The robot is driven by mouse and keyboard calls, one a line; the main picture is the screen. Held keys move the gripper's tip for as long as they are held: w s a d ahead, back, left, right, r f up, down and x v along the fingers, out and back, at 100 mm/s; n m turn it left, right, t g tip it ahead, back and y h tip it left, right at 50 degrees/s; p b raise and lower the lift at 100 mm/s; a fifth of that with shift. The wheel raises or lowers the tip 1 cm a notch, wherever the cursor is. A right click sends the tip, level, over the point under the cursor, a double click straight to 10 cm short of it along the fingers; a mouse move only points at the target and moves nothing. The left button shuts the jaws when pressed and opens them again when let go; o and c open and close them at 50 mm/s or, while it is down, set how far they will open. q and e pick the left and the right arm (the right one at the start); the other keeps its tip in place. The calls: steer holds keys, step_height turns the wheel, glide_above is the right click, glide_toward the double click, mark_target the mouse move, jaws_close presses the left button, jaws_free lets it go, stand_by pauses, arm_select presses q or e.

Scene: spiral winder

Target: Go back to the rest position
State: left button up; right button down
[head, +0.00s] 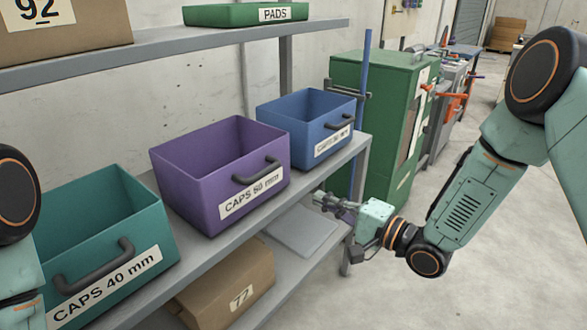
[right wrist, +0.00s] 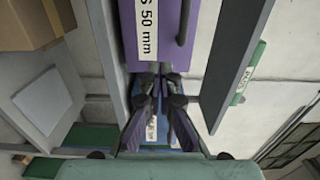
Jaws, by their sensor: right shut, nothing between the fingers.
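My right gripper (head: 328,203) is shut and empty. It is beside the front edge of the shelf, below the purple and blue bins, and points toward the rack. In the right wrist view its dark fingers (right wrist: 160,88) come together in front of the purple bin (right wrist: 155,50) and the blue bin (right wrist: 152,135). Part of my left arm shows at the left edge of the head view; its gripper is out of view. No marker for the rest position shows.
A teal bin (head: 100,235), a purple bin (head: 215,180) and a blue bin (head: 305,125) stand on the grey shelf (head: 205,256). A cardboard box (head: 225,290) and a flat grey panel (head: 303,232) lie below. A green cabinet (head: 385,110) stands behind. The floor at right is clear.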

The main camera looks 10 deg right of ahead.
steer(key=s+d+f+n+g+h, duration=0.1)
steer(key=s+f+n+g+h, duration=0.3)
steer(key=f, duration=0.4)
steer(key=s+d+f+n+g+h, duration=0.2)
steer(key=s+f+n+h, duration=0.15)
steer(key=s+f, duration=0.45)
steer(key=s+f+n+g+h, duration=0.1)
steer(key=s+f+g, duration=0.3)
steer(key=s, duration=0.8)
steer(key=s+f+n+g+h, duration=0.1)
steer(key=s+f+g, duration=0.3)
steer(key=s, duration=0.9)
steer(key=shift+s+d+f+h, duration=0.15)
steer(key=shift+d+f+h, duration=0.15)
steer(key=shift+f+h, duration=0.4)
